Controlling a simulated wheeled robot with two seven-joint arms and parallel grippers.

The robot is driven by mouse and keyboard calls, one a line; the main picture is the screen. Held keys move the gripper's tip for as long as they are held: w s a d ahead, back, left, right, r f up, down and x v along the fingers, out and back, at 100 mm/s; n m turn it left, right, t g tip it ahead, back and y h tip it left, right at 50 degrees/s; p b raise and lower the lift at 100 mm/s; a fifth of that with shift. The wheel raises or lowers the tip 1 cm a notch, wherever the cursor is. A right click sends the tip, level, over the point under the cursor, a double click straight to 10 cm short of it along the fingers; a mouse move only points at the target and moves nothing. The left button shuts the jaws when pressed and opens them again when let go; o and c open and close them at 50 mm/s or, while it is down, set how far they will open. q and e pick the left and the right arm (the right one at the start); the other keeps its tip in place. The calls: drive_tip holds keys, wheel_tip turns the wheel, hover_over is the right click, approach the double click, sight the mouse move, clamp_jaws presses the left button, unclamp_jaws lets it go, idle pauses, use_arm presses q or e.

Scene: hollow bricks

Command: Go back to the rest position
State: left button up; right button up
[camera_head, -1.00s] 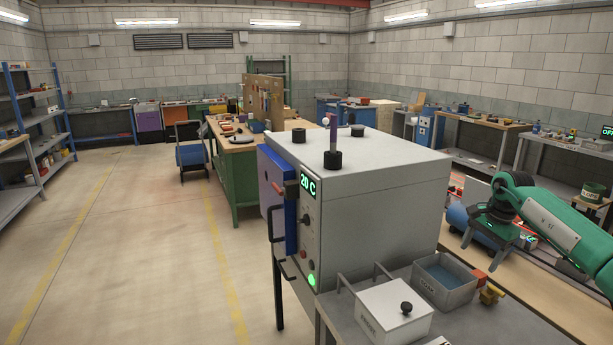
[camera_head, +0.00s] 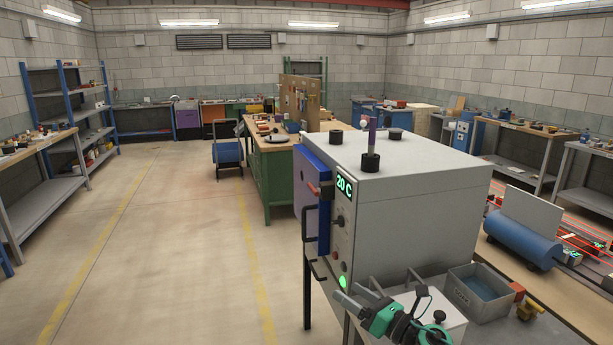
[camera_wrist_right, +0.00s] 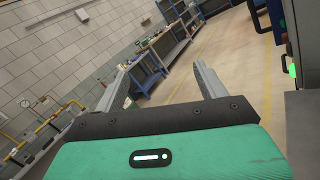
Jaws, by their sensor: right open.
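My right gripper (camera_head: 344,291) is low in the head view, in front of the grey furnace and over the white lidded box (camera_head: 456,325). It is green and black with pale fingers pointing left. In the right wrist view the gripper (camera_wrist_right: 161,68) has its two fingers spread apart, with nothing between them. My left gripper is not in view.
The grey furnace (camera_head: 425,210) with a "20 C" display stands close by on the right. A grey bin (camera_head: 478,295) with blue inside sits beside the white box. A blue cylinder (camera_head: 520,246) lies on the right bench. Open floor (camera_head: 180,250) lies left.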

drive_tip(key=s+d+f+m+t+h, duration=0.1)
drive_tip(key=s+d+f+m+h, duration=0.5)
drive_tip(key=m, duration=0.8)
drive_tip(key=s+d+f+m+h, duration=0.3)
drive_tip(key=s+f+m+h, duration=0.45)
drive_tip(key=m, duration=0.65)
drive_tip(key=s+d+f+m+g, duration=0.15)
drive_tip(key=s+m+g, duration=0.25)
drive_tip(key=s, duration=0.5)
drive_tip(key=s+d+f+m+g, duration=0.1)
drive_tip(key=s+f+m+g, duration=0.2)
drive_tip(key=s, duration=0.6)
drive_tip(key=s+d+f+m+g, duration=0.1)
drive_tip(key=s+f+m+g, duration=0.25)
drive_tip(key=s, duration=0.55)
wheel_tip(320, 180, down, 31)
drive_tip(key=g+b, duration=0.1)
drive_tip(key=b, duration=0.2)
drive_tip(key=s+d+f+g+b, duration=0.1)
drive_tip(key=s+f, duration=0.8)
drive_tip(key=f, duration=0.3)
drive_tip(key=s+d+f+h+b, duration=0.1)
drive_tip(key=s+d+f, duration=0.1)
drive_tip(key=s+f, duration=0.8)
wheel_tip(320, 180, down, 2)
drive_tip(key=shift+s+f+g, duration=0.1)
drive_tip(key=shift+s+g, duration=0.15)
drive_tip(key=shift+g, duration=0.1)
